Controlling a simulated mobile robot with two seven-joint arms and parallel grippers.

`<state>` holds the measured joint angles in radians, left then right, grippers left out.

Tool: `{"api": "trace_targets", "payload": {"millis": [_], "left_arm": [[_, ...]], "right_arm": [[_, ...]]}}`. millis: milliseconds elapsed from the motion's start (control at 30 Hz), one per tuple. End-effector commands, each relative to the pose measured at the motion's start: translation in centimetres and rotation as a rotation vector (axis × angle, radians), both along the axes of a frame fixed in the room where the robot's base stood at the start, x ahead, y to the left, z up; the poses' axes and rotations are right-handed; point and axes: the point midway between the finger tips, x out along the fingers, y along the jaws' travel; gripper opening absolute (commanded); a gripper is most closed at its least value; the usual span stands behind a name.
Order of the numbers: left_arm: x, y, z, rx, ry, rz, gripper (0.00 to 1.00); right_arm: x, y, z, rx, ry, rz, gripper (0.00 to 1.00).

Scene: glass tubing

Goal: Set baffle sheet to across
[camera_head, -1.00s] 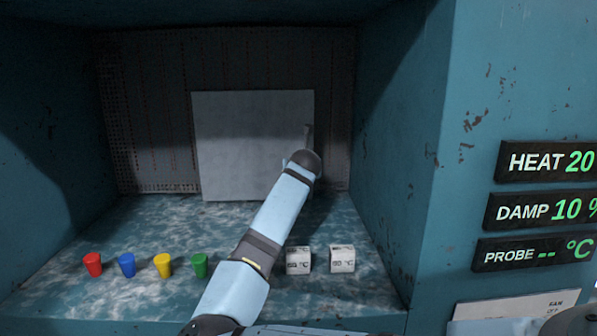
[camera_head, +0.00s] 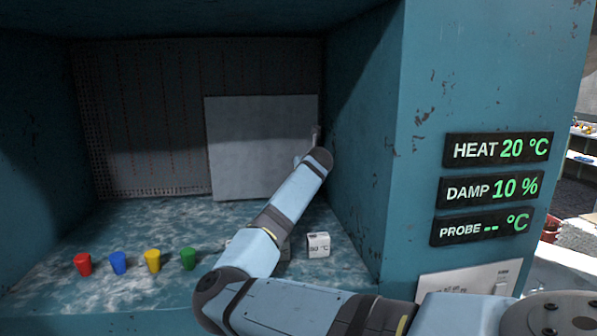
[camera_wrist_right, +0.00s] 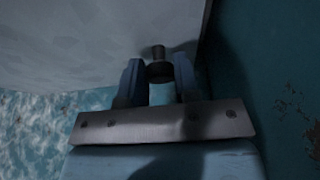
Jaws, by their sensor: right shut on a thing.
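The baffle sheet (camera_head: 260,145) is a plain grey square panel. It stands upright in front of the perforated back wall, at the right end of the chamber, close to the right side wall. My right gripper (camera_head: 314,136) is at the sheet's right edge. In the right wrist view, my right gripper (camera_wrist_right: 158,80) has its two fingers around a dark round knob (camera_wrist_right: 158,69) on the sheet (camera_wrist_right: 100,40). The wall is close to the gripper's right there. My left gripper is out of view.
Red (camera_head: 83,264), blue (camera_head: 118,262), yellow (camera_head: 152,260) and green (camera_head: 188,259) cups stand on the mottled chamber floor. A white °C block (camera_head: 318,245) stands at right; another is mostly behind my arm. The perforated back wall (camera_head: 140,120) is bare left of the sheet.

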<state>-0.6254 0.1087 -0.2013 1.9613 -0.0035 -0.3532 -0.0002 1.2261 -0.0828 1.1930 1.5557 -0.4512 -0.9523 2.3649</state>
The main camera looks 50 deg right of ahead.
Motion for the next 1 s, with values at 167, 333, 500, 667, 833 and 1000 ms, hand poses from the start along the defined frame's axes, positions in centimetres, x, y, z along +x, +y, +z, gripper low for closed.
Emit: {"api": "trace_targets", "payload": {"millis": [167, 333, 500, 667, 833, 1000], "left_arm": [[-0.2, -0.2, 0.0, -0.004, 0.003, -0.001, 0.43], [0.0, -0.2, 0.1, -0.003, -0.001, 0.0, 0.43], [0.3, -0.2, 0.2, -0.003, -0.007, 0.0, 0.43], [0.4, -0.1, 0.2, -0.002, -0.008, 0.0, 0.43], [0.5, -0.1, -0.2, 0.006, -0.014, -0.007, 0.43], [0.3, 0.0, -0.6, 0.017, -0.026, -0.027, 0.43]], "right_arm": [[0.0, 0.0, 0.1, 0.0, -0.001, 0.0, 0.0], [0.1, 0.0, 0.1, 0.0, -0.001, 0.001, 0.45], [0.1, 0.1, 0.0, 0.0, 0.0, 0.001, 0.54], [0.0, 0.1, 0.0, 0.0, 0.0, 0.001, 0.54], [-1.1, 1.1, 0.5, 0.0, -0.002, 0.001, 0.54], [-3.7, 3.3, 1.8, 0.0, -0.004, 0.0, 0.54]]}}
